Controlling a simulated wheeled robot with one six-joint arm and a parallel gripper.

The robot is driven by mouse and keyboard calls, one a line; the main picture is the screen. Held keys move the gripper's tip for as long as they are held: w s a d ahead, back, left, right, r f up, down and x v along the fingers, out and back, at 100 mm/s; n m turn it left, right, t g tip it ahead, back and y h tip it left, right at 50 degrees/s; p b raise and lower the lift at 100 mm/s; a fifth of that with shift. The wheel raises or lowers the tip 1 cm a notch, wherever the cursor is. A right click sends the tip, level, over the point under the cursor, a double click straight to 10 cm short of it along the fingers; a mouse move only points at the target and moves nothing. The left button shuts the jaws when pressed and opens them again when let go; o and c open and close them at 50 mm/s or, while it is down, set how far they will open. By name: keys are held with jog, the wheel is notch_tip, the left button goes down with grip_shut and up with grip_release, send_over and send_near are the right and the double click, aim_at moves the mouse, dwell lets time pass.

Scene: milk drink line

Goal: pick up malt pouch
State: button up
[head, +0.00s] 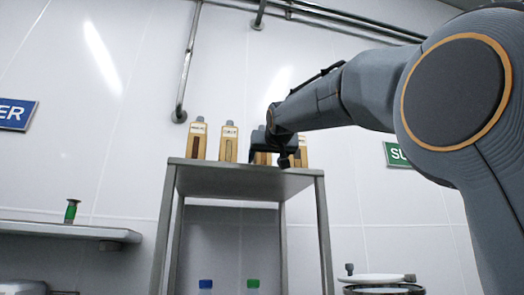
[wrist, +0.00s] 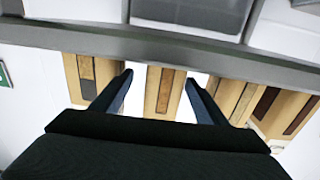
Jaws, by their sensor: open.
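Several tan pouches with grey caps and front windows stand in a row on the top of a grey metal shelf stand in the head view. The two left pouches (head: 198,140) (head: 228,142) are in clear sight. My gripper (head: 272,143) is in front of the third and partly hides it and the rightmost pouch (head: 300,156). In the wrist view my gripper (wrist: 159,78) is open, with one pouch (wrist: 158,92) showing between its fingers. I cannot tell how deep it lies between them. The labels are too small to read, so I cannot tell which is malt.
The shelf top (head: 240,178) has a front edge just below the pouches; it crosses the wrist view (wrist: 245,62) too. Neighbouring pouches (wrist: 85,72) (wrist: 236,98) stand close on both sides. Bottles with blue (head: 206,284) and green caps (head: 253,284) are lower down.

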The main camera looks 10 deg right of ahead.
jog(key=shift+w+d+p, duration=0.15)
jog(key=shift+w+p, duration=0.8)
jog(key=shift+w, duration=0.85)
jog(key=c, duration=1.3)
jog(key=shift+r, duration=0.15)
jog(key=c, duration=0.3)
jog(key=shift+r, duration=0.1)
